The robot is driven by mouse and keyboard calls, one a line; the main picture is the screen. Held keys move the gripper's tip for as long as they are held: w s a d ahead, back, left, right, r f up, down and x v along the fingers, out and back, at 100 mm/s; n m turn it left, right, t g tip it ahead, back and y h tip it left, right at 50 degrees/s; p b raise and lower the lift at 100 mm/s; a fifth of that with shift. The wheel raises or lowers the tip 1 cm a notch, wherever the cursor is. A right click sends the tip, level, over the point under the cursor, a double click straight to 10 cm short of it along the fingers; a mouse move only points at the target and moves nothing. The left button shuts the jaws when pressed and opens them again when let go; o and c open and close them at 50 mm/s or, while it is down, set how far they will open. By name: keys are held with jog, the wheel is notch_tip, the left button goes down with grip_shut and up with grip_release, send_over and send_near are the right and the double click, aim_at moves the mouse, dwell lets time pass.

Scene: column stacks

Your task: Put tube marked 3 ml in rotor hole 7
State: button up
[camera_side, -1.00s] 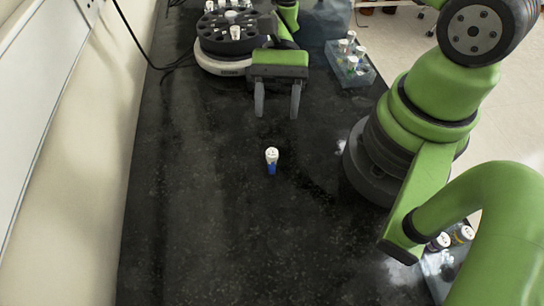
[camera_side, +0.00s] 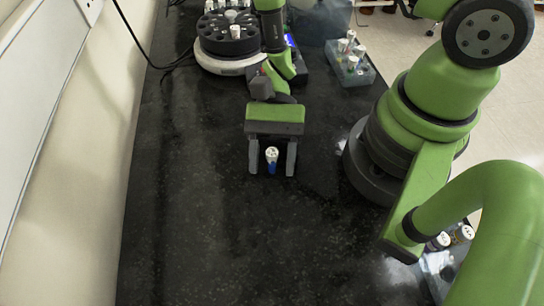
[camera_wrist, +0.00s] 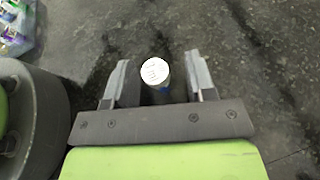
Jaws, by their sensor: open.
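A small tube (camera_side: 271,156) with a white cap and a blue lower part stands upright on the dark bench. In the wrist view its white cap (camera_wrist: 155,71) shows faint markings too small to read. My gripper (camera_side: 272,172) is open, with one finger on each side of the tube and gaps between. In the wrist view the fingers (camera_wrist: 158,75) also stand apart from the tube. The round dark rotor (camera_side: 228,47) sits at the back of the bench with a few white-capped tubes in it. Its hole numbers cannot be read.
A rack of capped tubes (camera_side: 351,66) stands at the back right. Another rack (camera_side: 440,262) with dark-sided tubes is at the lower right, partly hidden by my arm. A cable runs along the wall side at the left. The front and left of the bench are clear.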

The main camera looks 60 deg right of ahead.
grip_shut()
jog(key=shift+r, duration=0.1)
jog(key=shift+r, duration=0.6)
jog(key=shift+m+t, duration=0.3)
jog(key=r, duration=0.5)
jog(key=w+r, duration=0.1)
jog(key=r, duration=0.2)
jog(key=shift+d+r, duration=0.15)
jog(key=shift+r, duration=0.2)
jog(key=w+d+r+m+t, duration=0.9)
jog(key=w+d+m+t, duration=0.3)
jog(key=d+t, duration=0.1)
jog(key=shift+m+t+h, duration=0.3)
jog(key=shift+t, duration=0.2)
jog(key=shift+w+r, duration=0.1)
